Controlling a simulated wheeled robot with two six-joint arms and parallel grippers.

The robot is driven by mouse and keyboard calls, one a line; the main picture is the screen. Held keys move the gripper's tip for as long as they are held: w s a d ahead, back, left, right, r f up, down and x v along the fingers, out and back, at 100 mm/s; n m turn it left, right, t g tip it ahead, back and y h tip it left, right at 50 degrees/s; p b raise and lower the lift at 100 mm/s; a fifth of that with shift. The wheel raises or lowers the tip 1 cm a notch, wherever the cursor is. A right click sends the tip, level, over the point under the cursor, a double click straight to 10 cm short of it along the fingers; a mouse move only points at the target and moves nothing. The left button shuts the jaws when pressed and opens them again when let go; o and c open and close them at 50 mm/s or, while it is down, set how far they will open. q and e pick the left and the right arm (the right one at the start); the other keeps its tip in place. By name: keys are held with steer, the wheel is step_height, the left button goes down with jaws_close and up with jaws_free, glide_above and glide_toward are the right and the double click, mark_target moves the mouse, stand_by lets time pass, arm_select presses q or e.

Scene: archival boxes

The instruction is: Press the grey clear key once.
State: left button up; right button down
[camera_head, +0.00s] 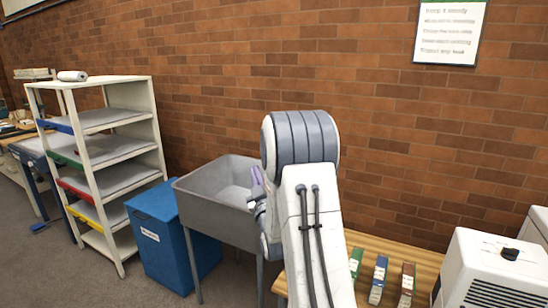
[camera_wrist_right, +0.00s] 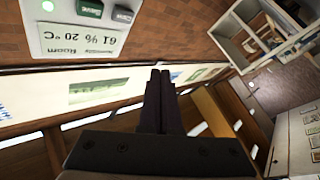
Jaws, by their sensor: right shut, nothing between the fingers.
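In the right wrist view, a pale panel at the top left carries a grey key (camera_wrist_right: 123,14) with a short label that seems to read "Clear". A readout (camera_wrist_right: 85,38) shows upside down with "Room", "20 °C" and "61 %". My right gripper (camera_wrist_right: 160,75) is shut and empty, its dark fingers apart from the keys, which lie up and to the left of the tips. In the head view my right gripper (camera_head: 258,188) shows partly beside the arm, near the grey sink. My left gripper is out of view.
In the head view, a grey sink (camera_head: 188,203), a blue bin (camera_head: 150,243) and a white shelf rack (camera_head: 157,130) stand to the left. Small coloured boxes (camera_head: 379,275) and a white machine (camera_head: 480,250) are at the lower right. A brick wall is behind.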

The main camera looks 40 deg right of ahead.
steer(key=w+d+p, duration=0.1)
steer(key=w+d, duration=0.2)
steer(key=d, duration=0.5)
steer(key=shift+w, duration=0.2)
steer(key=shift+d, duration=0.1)
stand_by(1.8)
steer(key=shift+w+d, duration=0.15)
steer(key=shift+d, duration=0.2)
